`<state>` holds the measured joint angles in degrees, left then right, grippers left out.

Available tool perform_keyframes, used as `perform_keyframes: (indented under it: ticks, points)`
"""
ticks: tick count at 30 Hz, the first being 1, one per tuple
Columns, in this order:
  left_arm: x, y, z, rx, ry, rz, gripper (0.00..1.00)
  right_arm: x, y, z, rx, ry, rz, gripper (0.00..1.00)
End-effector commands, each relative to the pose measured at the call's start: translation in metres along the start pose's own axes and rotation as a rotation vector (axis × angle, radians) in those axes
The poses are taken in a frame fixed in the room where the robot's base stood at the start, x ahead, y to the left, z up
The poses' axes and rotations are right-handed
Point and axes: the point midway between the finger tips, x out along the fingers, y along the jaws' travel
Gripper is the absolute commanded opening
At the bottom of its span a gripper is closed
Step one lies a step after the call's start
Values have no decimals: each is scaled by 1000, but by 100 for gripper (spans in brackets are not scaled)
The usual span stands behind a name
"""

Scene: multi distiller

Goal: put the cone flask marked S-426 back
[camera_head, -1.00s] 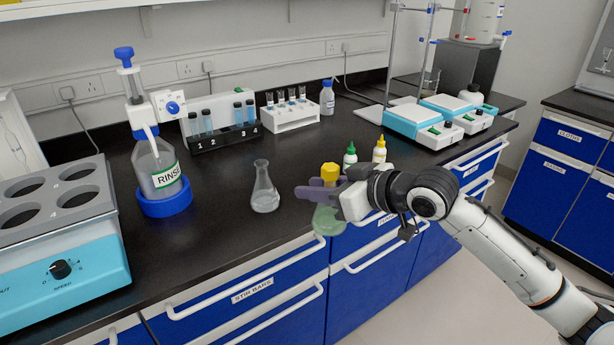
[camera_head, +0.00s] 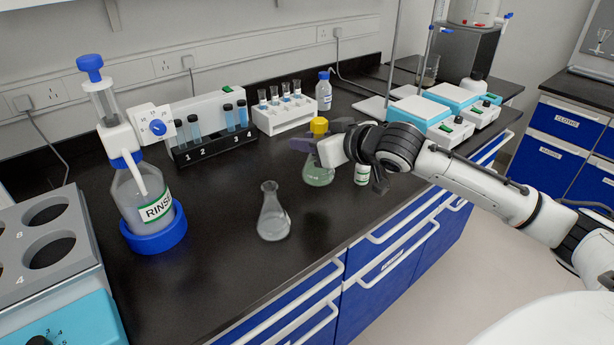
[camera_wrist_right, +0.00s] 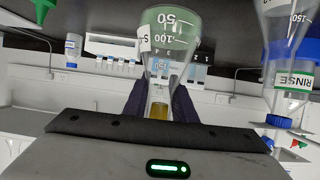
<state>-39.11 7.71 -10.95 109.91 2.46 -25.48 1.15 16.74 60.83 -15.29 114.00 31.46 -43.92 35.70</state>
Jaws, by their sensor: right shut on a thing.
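A cone flask with green liquid (camera_head: 318,176) and a yellow stopper (camera_head: 319,125) is in my right gripper (camera_head: 312,147), whose purple fingers are shut around its neck. It is upright over the bench; whether its base touches the top I cannot tell. In the upside-down right wrist view the flask (camera_wrist_right: 168,45) sits between the fingers (camera_wrist_right: 158,103), with a white label beginning with S; the rest of the marking is turned away. A second cone flask (camera_head: 273,215), with clear contents, stands on the bench nearer the front. My left gripper is not in view.
The RINSE bottle (camera_head: 140,195) in its blue ring stands at left, beside a heater block (camera_head: 75,300). Behind are a black tube rack (camera_head: 215,146) and a white rack (camera_head: 280,119). A small white bottle (camera_head: 362,173) stands close right of the held flask. Blue-white stirrers (camera_head: 420,110) are at the right.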

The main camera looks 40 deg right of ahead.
Motion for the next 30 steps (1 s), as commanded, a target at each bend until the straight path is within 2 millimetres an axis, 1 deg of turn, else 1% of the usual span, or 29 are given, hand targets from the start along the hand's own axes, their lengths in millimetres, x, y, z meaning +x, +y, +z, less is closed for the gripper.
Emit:
perform_keyframes:
  ticks: [1, 3, 8, 15, 17, 25, 26, 27, 29, 30]
  points:
    - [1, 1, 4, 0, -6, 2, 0, 4, 0, 11, 2, -2, 0, 0]
    - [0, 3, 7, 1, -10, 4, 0, 8, 0, 20, 2, -1, -1, 0]
    - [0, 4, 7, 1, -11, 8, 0, 12, 0, 30, 2, 2, 0, 0]
    - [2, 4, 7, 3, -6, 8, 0, 24, 0, 59, 3, 0, 0, 0]
    - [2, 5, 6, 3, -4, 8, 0, 26, 0, 62, 1, 2, 0, 0]
    - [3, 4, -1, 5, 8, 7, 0, 26, 0, 62, 1, 2, 0, 0]
    - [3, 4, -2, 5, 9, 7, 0, 26, 0, 63, 1, 1, 0, 27]
    - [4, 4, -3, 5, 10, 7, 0, 26, 0, 63, 1, 1, 0, 34]
    - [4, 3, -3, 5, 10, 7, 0, 26, 0, 63, 1, 1, 0, 44]
    - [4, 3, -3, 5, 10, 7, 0, 26, 0, 63, 1, 1, 0, 44]
